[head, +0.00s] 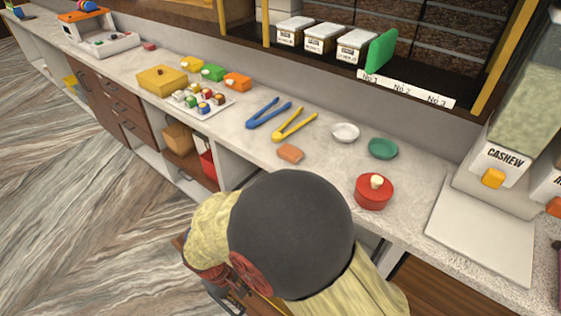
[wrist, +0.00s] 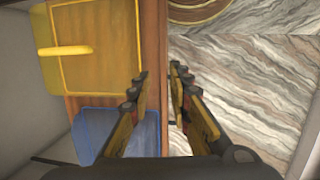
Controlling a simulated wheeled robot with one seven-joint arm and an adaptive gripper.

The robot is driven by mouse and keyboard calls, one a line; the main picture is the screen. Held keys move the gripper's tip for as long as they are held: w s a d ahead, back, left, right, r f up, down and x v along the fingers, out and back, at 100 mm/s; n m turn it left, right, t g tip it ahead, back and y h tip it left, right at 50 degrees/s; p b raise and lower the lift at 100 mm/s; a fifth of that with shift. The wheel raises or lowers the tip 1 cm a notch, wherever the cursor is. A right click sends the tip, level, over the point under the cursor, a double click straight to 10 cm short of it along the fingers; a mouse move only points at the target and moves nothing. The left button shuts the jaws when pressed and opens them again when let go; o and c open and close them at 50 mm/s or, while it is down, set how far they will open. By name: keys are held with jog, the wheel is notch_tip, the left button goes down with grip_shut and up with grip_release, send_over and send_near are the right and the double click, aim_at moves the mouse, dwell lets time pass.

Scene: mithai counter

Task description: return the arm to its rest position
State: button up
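My arm fills the lower middle of the head view, with a dark round joint cover and pale yellow links. It is bent in front of the counter (head: 330,185). In the wrist view my gripper (wrist: 160,73) shows two dark fingers with yellowish pads, apart, with nothing held between them. Its tips are over a brown wooden edge, with the striped floor (wrist: 250,75) to the right. In the head view the gripper is mostly hidden behind my arm at the bottom.
Blue tongs (head: 268,113), yellow tongs (head: 294,125), a red lidded pot (head: 374,191), a white bowl (head: 345,132) and a green bowl (head: 383,148) stand on the counter. A yellow bin (wrist: 95,75) and blue bin (wrist: 120,132) are beside the gripper. The floor at left is clear.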

jog(key=s+d+r+m+t+y, duration=0.1)
jog(key=d+r+m+t, duration=0.2)
jog(key=d+r, duration=1.2)
jog(key=s+d+r+m+t+y, duration=0.1)
jog(key=d+r+m, duration=0.6)
jog(key=d+r, duration=0.8)
notch_tip(320, 180, up, 3)
jog(key=shift+s+d+f+t+y, duration=0.15)
jog(key=shift+s+t+y, duration=0.25)
jog(key=shift+s+t, duration=0.4)
